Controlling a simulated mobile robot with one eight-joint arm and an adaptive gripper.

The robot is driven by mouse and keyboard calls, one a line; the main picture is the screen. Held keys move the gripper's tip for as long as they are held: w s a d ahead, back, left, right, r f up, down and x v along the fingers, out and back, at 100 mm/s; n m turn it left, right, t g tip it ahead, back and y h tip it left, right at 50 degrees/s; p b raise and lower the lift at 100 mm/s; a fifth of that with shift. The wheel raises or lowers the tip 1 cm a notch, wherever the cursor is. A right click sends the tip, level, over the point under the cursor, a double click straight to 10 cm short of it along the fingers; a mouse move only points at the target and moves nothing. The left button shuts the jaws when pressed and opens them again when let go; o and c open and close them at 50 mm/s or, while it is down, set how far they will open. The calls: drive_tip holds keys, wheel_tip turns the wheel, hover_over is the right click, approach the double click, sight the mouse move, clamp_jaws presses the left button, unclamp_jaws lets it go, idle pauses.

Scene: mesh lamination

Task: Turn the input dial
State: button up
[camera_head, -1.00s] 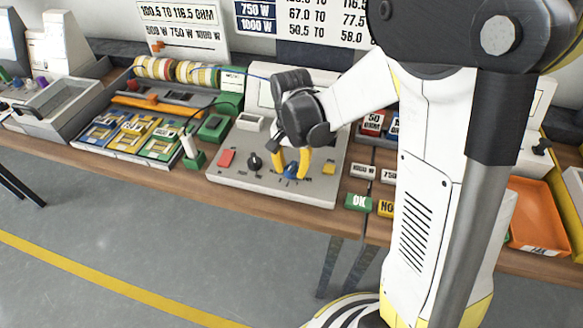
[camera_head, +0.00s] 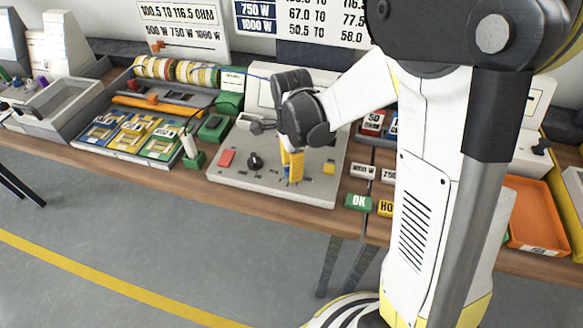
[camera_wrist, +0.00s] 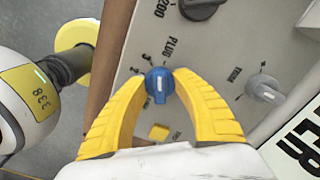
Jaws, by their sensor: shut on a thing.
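The input dial is a small blue knob with a white pointer line (camera_wrist: 159,86) on the grey control panel (camera_head: 225,176), with printed marks around it in the wrist view. My gripper (camera_wrist: 160,84) has its yellow fingers shut on the blue dial, one on each side. In the head view my gripper (camera_head: 291,180) reaches down onto the panel, and its fingers hide most of the dial.
The panel also has a black knob (camera_head: 255,161), a red button (camera_head: 227,158), a yellow button (camera_head: 329,167) and a grey knob (camera_wrist: 264,90). Green OK (camera_head: 358,202) and yellow (camera_head: 385,208) blocks lie at the right. An orange tray (camera_head: 540,215) is further right.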

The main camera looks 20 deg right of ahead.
drive_tip(key=shift+m, duration=1.3)
drive_tip(key=o, duration=1.2)
wheel_tip(320, 180, up, 12)
